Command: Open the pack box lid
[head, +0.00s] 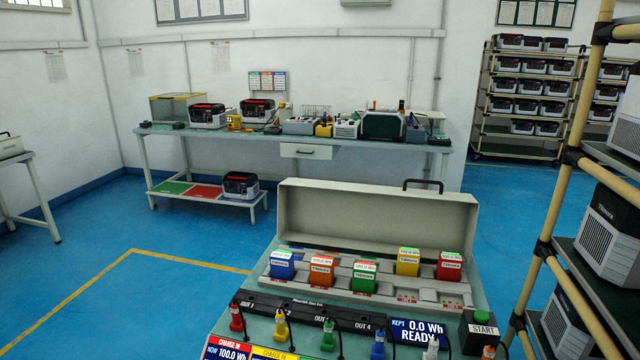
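The pack box (275,277) sits on the bench in the lower middle of the head view. Its beige lid (375,214) stands raised along the back edge, with a dark handle (423,184) on top. In front of the lid, a blue pack (283,265), an orange pack (322,270), a green pack (363,278), a yellow pack (408,262) and a red pack (449,266) stand upright in the box. The pack faces are uncovered. Neither of my grippers is in view.
A black outlet strip (312,312) with coloured plugs lies before the box. A green START button (479,318) and a display (414,331) reading "0.0 Wh READY" are at right. A shelf rack (590,270) stands close on the right. Blue floor (90,270) is clear at left.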

